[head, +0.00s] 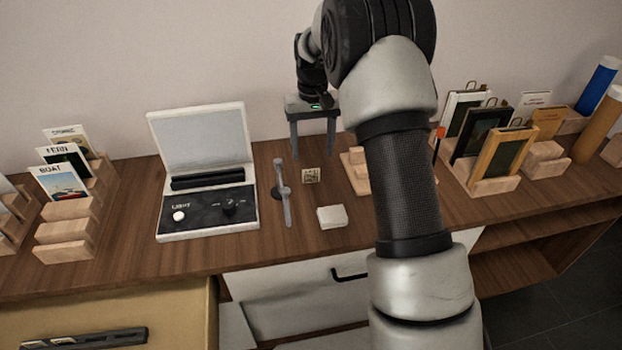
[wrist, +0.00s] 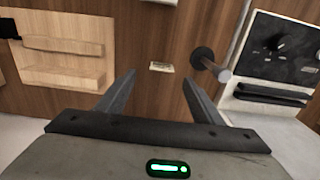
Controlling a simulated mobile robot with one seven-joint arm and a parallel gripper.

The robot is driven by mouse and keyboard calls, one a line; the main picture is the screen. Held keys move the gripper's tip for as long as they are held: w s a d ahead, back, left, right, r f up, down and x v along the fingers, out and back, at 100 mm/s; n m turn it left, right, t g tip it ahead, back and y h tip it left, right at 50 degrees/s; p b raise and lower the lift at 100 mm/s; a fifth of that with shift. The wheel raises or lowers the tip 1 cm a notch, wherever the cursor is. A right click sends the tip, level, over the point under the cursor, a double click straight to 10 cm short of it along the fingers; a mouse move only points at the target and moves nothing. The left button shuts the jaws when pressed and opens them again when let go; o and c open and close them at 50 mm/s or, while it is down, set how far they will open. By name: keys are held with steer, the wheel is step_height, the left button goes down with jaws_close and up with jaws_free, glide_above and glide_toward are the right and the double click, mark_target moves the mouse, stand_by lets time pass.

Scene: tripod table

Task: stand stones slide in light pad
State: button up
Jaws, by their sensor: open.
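The light pad (head: 205,172) stands on the table left of centre, with an upright pale panel, a black slotted bar before it and a dark control face with a white button. Part of the pad also shows at the right of the wrist view (wrist: 285,50). A small pale-framed slide (head: 311,175) is on the wood right of the pad; its picture is too small to identify. It shows as a small pale strip in the wrist view (wrist: 161,67). My gripper (head: 312,152) is open and empty behind and above the slide, fingers pointing down. The slide lies between the fingertips in the wrist view.
A white block (head: 332,217) is in front. Wooden racks with BOAT and FERN cards (head: 68,225) stand left. Framed pictures in wooden stands (head: 493,160) are right. A wooden rack (head: 357,172) is partly hidden by my arm.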

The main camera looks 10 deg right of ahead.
steer(key=f, duration=0.3)
steer(key=f+b, duration=0.1)
steer(key=f, duration=0.2)
steer(key=shift+a+f, duration=0.2)
steer(key=shift+f, duration=0.05)
steer(key=c, duration=1.2)
steer(key=shift+r, duration=0.1)
step_height(320, 180, up, 8)
steer(key=shift+r+p, duration=0.2)
steer(key=shift+p, duration=0.55)
steer(key=w+a+r+p, duration=0.1)
steer(key=a+r+p, duration=0.25)
steer(key=a, duration=0.75)
steer(key=w+a+r+p, duration=0.2)
steer(key=a+p, duration=0.2)
steer(key=a, duration=0.7)
steer(key=shift+s+f, duration=0.15)
steer(key=shift+f, duration=2.4)
steer(key=shift+s+f, duration=0.15)
steer(key=shift+f, duration=2.4)
